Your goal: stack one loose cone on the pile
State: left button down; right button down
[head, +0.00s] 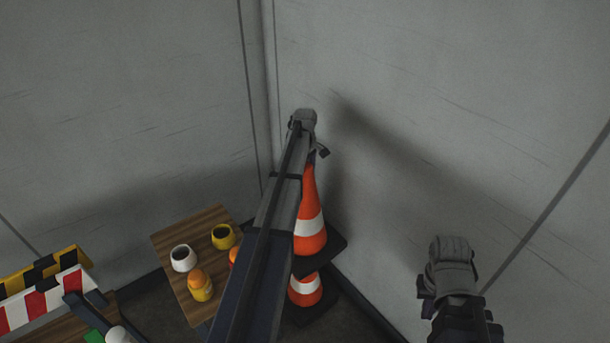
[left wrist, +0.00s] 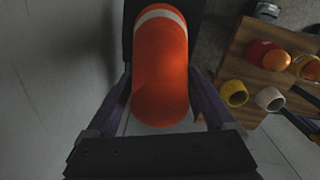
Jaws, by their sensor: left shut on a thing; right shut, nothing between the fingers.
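An orange cone (head: 309,208) with a white band and black base stands upright under my left gripper (head: 314,158), which is shut on its top. In the left wrist view the cone (left wrist: 160,75) lies between the fingers (left wrist: 160,100). Below it in the head view is another orange and white cone (head: 305,291) on a black base, near the wall corner. The held cone's base hides the lower cone's top, so I cannot tell whether they touch. My right gripper (head: 455,308) is shut and empty at the lower right, apart from the cones; its fingertips are hard to make out.
A wooden table (head: 164,246) left of the cones holds a white cup (head: 183,261), a yellow cup (head: 223,238) and an orange-yellow item (head: 200,287). Striped barrier boards (head: 42,292) stand at the far left. Grey walls close in behind and to the right.

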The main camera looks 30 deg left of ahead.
pick_arm(q)
jog(key=shift+f+b, duration=20.9)
jog(key=shift+f, duration=0.35)
grip_release()
jog(key=shift+r, duration=0.2)
notch_tip(320, 180, up, 8)
jog(key=p, duration=0.7)
jog(key=shift+f+p, duration=0.25)
jog(key=shift+p, duration=0.05)
